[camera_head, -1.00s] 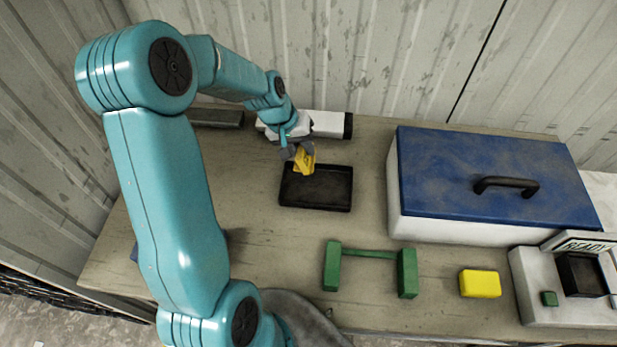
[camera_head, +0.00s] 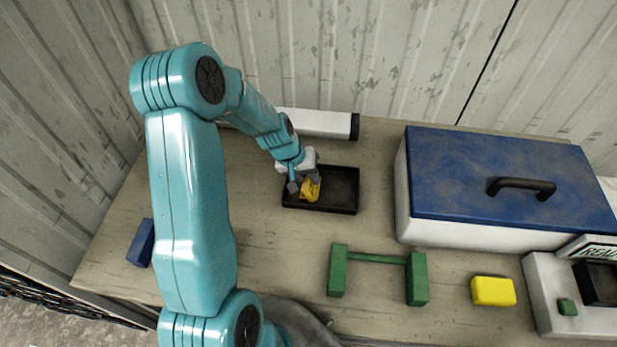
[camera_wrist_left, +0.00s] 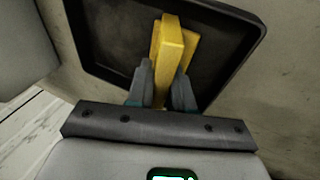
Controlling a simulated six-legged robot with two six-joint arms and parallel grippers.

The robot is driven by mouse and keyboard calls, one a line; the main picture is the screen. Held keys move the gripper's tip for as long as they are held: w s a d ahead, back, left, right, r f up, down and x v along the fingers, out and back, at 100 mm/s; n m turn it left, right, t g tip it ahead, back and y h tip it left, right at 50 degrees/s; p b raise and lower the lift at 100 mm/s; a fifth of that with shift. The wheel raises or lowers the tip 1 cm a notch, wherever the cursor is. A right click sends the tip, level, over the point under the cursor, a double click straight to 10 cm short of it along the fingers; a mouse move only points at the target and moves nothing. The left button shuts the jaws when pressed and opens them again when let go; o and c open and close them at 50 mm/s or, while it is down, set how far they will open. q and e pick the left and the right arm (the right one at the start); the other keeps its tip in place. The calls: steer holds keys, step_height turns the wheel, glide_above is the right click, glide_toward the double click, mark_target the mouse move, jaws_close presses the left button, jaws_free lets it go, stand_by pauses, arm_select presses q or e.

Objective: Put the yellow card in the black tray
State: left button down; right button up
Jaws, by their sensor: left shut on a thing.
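The yellow card (camera_head: 310,191) is held in my left gripper (camera_head: 304,186), over the left part of the black tray (camera_head: 345,208). In the left wrist view, the fingers (camera_wrist_left: 161,88) are shut on the yellow card (camera_wrist_left: 172,45), which stands out from between them. The black tray (camera_wrist_left: 105,72) lies behind it there. I cannot tell whether the card touches the tray floor. The gripper hides part of the tray's left side. My right gripper is not in view.
A blue-lidded white box (camera_head: 505,185) stands to the right of the tray. A green frame (camera_head: 378,259), a yellow block (camera_head: 493,291) and a grey device (camera_head: 552,295) are near the front. A white tube (camera_head: 320,123) lies behind the tray. A blue block (camera_head: 141,243) is at the left.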

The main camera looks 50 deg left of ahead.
arm_select(q)
steer(key=shift+f, duration=0.15)
steer(key=c, duration=1.3)
jaws_free()
steer(key=shift+s+d, duration=0.1)
steer(key=shift+o, duration=1.4)
steer(key=shift+r, duration=0.35)
steer(key=p+v, duration=0.4)
steer(key=v, duration=0.7)
steer(key=shift+r, duration=0.3)
